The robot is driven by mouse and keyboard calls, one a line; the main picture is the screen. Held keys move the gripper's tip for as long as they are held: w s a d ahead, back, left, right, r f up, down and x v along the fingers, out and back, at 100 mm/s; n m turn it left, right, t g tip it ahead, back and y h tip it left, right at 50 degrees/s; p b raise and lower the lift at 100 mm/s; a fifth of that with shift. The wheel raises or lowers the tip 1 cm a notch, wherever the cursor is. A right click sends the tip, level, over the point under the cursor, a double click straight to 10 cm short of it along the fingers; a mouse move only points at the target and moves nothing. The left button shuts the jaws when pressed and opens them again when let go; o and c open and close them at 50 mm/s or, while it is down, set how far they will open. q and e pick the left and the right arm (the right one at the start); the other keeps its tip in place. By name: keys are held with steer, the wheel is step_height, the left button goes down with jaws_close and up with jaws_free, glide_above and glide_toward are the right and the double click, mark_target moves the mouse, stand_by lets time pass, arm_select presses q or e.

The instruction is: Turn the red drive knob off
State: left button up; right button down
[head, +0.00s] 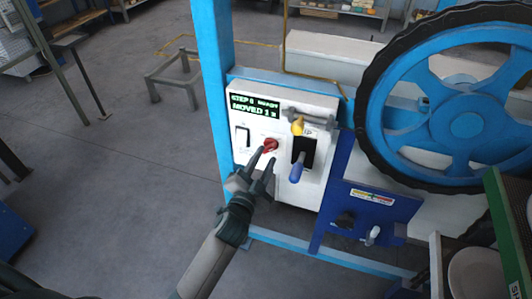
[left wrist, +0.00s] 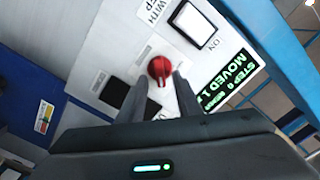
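The red drive knob (head: 270,145) is on the front of a white control panel (head: 312,190) below a green-lit display (head: 254,106). My left gripper (head: 266,164) is in front of the knob, its two fingers spread apart. In the left wrist view the red knob (left wrist: 160,69) shows just beyond and between the open fingertips (left wrist: 158,84), with its ridge pointing down toward the gripper. I cannot tell whether a finger touches it. The right gripper does not show in either view.
A white rocker switch (head: 242,136) is left of the knob. A blue frame post (head: 213,80) stands at the left, and a large blue wheel (head: 468,120) at the right.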

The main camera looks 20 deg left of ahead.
arm_select(q)
steer(key=shift+w, duration=0.9)
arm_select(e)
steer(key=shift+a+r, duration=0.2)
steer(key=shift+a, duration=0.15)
arm_select(q)
jaws_close()
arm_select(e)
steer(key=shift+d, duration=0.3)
